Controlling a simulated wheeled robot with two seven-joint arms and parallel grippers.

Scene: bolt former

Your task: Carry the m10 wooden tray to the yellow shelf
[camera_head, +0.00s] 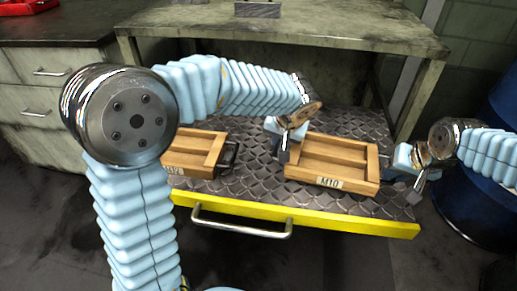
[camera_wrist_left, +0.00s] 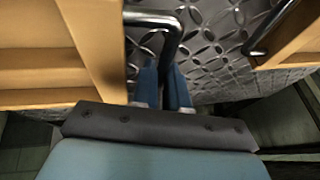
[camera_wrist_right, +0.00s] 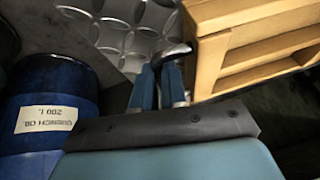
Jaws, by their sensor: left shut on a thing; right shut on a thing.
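The M10 wooden tray (camera_head: 352,180), with its label facing front, is on or just over the diamond-plate surface; I cannot tell whether it touches. My left gripper (camera_head: 285,146) is at the tray's left end. In the left wrist view its blue fingers (camera_wrist_left: 162,85) are shut on the dark bar handle (camera_wrist_left: 150,18) beside the tray (camera_wrist_left: 110,50). My right gripper (camera_head: 402,178) is at the right end. In the right wrist view its fingers (camera_wrist_right: 158,88) are shut on the other handle (camera_wrist_right: 176,53), partly hidden. The surface has a yellow front edge (camera_head: 300,217).
A second wooden tray (camera_head: 190,162) stands left of the M10 tray, partly behind my left arm; its handle (camera_head: 231,155) faces the gap. A grey workbench (camera_head: 300,22) overhangs the back. A blue drum (camera_head: 470,210) stands close on the right. A metal pull (camera_head: 240,226) juts out in front.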

